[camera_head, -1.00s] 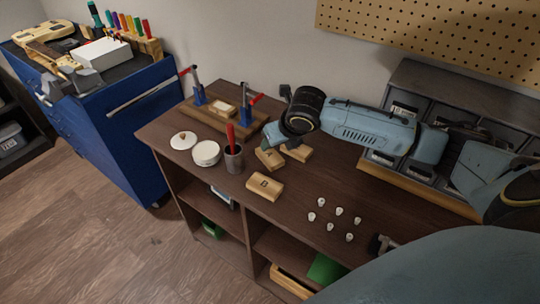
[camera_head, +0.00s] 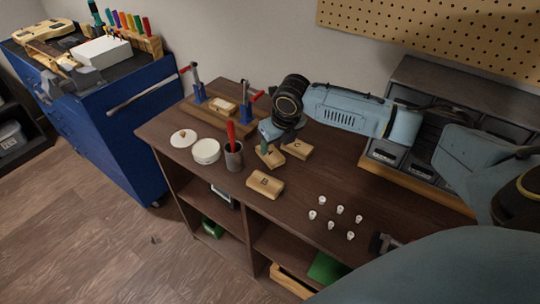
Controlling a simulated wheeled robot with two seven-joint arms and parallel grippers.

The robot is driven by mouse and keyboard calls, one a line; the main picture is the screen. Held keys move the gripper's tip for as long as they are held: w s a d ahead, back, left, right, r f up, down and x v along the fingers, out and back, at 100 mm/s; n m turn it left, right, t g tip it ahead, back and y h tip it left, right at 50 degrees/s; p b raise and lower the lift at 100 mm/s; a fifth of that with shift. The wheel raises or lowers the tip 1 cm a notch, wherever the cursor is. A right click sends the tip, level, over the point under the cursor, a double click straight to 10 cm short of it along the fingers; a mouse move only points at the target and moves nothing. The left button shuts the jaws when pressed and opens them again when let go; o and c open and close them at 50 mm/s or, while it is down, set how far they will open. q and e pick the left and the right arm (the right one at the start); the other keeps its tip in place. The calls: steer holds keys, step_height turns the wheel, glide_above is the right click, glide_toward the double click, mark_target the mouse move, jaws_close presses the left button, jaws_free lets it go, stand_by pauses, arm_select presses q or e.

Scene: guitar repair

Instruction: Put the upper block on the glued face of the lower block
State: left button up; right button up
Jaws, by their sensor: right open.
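Three wooden blocks lie on the brown bench: block A (camera_head: 274,161), block C (camera_head: 297,149) beside it, and block B (camera_head: 265,185) nearer the front edge. A pale block (camera_head: 224,106) sits on a wooden clamping board (camera_head: 198,118), between two clamps. Whether its face carries glue is too small to tell. My right gripper (camera_head: 267,146) is open and points down over block A, its fingers covering part of the block and its letter. I cannot tell whether they touch it. My left gripper is not in view.
A grey cup with a red-handled tool (camera_head: 233,158), a white tub (camera_head: 206,151) and a round lid (camera_head: 183,139) stand left of the blocks. Several small white pieces (camera_head: 340,210) lie at right. Grey bins (camera_head: 420,90) stand at the back right.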

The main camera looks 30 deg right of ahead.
mark_target(270, 152)
steer(key=x, duration=0.4)
steer(key=shift+w+a+f+b, duration=0.2)
steer(key=shift+w+b, duration=0.1)
steer(key=shift+w, duration=0.15)
steer(key=shift+d+f, duration=0.1)
steer(key=shift+f, duration=0.1)
steer(key=shift+f, duration=0.1)
steer(key=c, duration=0.8)
